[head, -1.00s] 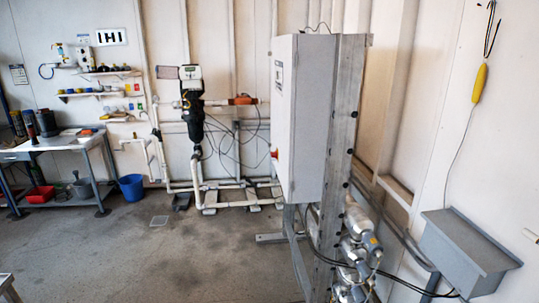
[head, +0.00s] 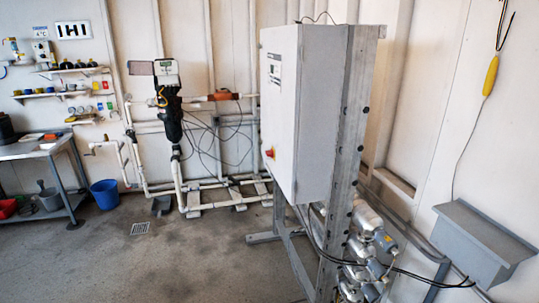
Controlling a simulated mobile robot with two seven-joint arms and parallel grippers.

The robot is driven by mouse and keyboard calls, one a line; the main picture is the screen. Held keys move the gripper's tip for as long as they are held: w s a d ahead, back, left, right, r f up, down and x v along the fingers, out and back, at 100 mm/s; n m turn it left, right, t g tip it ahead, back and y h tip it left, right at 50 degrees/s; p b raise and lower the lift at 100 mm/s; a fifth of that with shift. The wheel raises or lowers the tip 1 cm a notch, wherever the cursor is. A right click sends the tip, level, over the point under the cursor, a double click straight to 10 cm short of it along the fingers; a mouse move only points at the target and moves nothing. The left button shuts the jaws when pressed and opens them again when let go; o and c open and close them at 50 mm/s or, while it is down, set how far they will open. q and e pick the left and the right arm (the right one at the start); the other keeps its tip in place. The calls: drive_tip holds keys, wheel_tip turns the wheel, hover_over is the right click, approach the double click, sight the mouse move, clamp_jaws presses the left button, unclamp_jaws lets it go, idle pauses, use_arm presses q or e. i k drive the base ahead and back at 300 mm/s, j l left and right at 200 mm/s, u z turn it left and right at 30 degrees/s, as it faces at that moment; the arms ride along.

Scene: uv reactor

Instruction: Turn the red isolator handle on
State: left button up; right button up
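The red isolator handle (head: 269,153) is a small red knob low on the front door of a tall grey control cabinet (head: 315,115). The door is seen at a steep angle, so which way the handle points is too small to tell. The cabinet is mounted on a grey metal frame right of the middle. Neither of my grippers shows in the head view.
Pipes and silver fittings (head: 370,245) sit behind the frame at right, near a grey sloped box (head: 482,240). A workbench (head: 35,150) and a blue bucket (head: 105,194) stand at left. White pipework (head: 215,188) runs along the back wall. The floor (head: 150,270) in front is clear.

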sight(268, 153)
drive_tip(key=i+j+u, duration=0.75)
drive_tip(key=i, duration=0.5)
drive_tip(key=i+j+u, duration=0.25)
drive_tip(key=i, duration=0.5)
drive_tip(key=i+z, duration=0.45)
drive_tip(key=i, duration=0.25)
drive_tip(key=i+j+z, duration=0.15)
drive_tip(key=i+z, duration=0.3)
drive_tip(key=i, duration=0.3)
drive_tip(key=i+j+z, duration=0.1)
drive_tip(key=i+z, duration=0.15)
drive_tip(key=z, duration=0.2)
drive_tip(key=i+j+z, duration=0.2)
drive_tip(key=z, duration=0.25)
drive_tip(key=i+j+z, duration=0.25)
drive_tip(key=z, duration=0.25)
drive_tip(key=i+j+z, duration=0.15)
drive_tip(key=z, duration=0.3)
drive_tip(key=i+j+z, duration=0.1)
drive_tip(key=j+z, duration=0.3)
drive_tip(key=i+j+z, duration=0.1)
drive_tip(key=z, duration=0.35)
